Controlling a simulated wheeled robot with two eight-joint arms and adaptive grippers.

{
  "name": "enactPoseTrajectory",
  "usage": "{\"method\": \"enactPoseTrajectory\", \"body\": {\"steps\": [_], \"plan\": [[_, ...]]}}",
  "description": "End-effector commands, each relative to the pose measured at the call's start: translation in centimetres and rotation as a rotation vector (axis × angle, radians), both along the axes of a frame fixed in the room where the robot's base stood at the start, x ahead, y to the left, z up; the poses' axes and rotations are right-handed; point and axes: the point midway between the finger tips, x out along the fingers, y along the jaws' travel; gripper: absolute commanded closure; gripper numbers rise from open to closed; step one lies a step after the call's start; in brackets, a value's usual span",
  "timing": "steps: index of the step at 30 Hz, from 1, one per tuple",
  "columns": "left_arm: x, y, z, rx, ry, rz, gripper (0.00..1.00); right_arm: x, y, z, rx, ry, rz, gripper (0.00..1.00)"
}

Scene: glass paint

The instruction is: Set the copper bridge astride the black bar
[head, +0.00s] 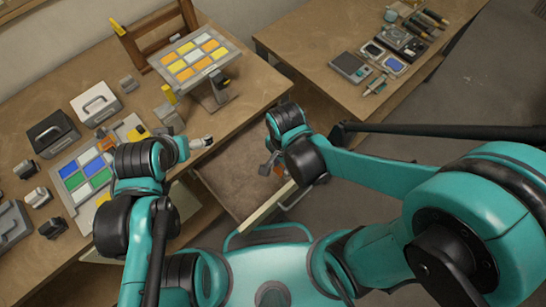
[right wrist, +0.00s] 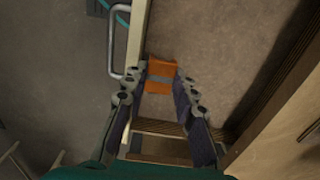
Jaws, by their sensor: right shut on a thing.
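My right gripper (right wrist: 162,70) is shut on an orange piece with a grey band (right wrist: 160,78), held between its fingertips. The piece may be the copper bridge, but I cannot tell for sure. In the head view the right gripper (head: 270,168) hangs over the open drawer, and a bit of orange shows beside it. My left gripper (head: 201,143) is above the table edge near the grey block; its fingers are too small to read. I cannot pick out the black bar with certainty.
The open drawer (head: 235,180) juts from the table, its pale front panel (head: 268,211) near my right gripper. A tray of coloured panes (head: 76,158), two handled boxes and a tilted palette (head: 232,56) stand on the table. A side table (head: 310,35) holds tools.

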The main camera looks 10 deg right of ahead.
Motion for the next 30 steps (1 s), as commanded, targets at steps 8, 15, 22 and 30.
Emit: {"method": "enactPoseTrajectory", "body": {"steps": [8, 15, 22, 30], "plan": [[0.0, 0.0, 0.1, 0.000, 0.000, 0.000, 0.00, -0.3, -0.2, 0.2, 0.000, 0.000, 0.000, 1.00], [0.0, 0.0, 0.3, 0.000, 0.000, 0.000, 0.00, -0.3, -0.2, 0.4, 0.000, 0.000, 0.000, 1.00], [0.0, 0.0, 1.6, 0.000, 0.000, 0.000, 0.00, -0.3, -0.2, 1.8, 0.000, 0.000, 0.000, 1.00], [0.0, 0.0, 2.8, 0.000, 0.000, 0.000, 0.00, -0.3, -0.2, 3.3, 0.000, 0.000, 0.000, 1.00]]}}
